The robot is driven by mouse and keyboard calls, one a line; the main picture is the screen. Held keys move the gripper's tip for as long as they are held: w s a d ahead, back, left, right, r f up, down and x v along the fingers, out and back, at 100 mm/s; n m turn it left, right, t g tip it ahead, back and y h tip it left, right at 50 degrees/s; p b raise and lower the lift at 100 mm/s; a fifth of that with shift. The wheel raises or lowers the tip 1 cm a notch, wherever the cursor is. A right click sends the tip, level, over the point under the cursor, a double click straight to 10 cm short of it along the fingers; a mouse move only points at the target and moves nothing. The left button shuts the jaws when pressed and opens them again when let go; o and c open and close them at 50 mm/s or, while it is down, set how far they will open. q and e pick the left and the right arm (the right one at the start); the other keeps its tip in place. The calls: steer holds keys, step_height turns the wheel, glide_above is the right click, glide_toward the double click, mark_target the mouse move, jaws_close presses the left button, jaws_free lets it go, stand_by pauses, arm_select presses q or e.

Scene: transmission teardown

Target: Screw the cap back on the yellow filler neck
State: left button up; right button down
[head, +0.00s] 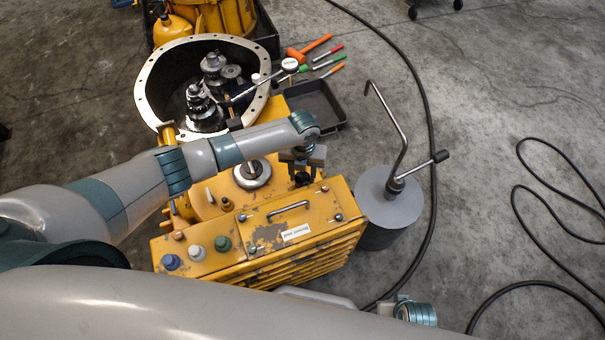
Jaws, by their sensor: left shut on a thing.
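My left gripper (302,160) points down over the back right part of the yellow machine, behind its panelled box. It is shut on a small dark round thing (302,179), which looks like the cap. The cap is low, close to the yellow housing. The filler neck is hidden under the cap and gripper, so I cannot tell whether the two touch or how the threads sit. Part of my right arm (415,314) shows at the bottom edge; its gripper fingers do not show.
The yellow box (290,232) has a handle and coloured knobs. A round grey drum (390,200) with a bent crank stands to its right. Behind are an open round housing (146,85) with gears, a black tray (318,106) and hand tools. A black cable (428,150) crosses the floor.

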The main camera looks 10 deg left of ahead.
arm_select(q)
steer(key=shift+f+b, duration=0.5)
steer(key=shift+f, duration=0.2)
steer(key=m+b, duration=0.1)
steer(key=m, duration=0.2)
steer(key=shift+w, duration=0.1)
steer(key=shift+m, duration=1.1)
steer(key=shift+b, duration=0.35)
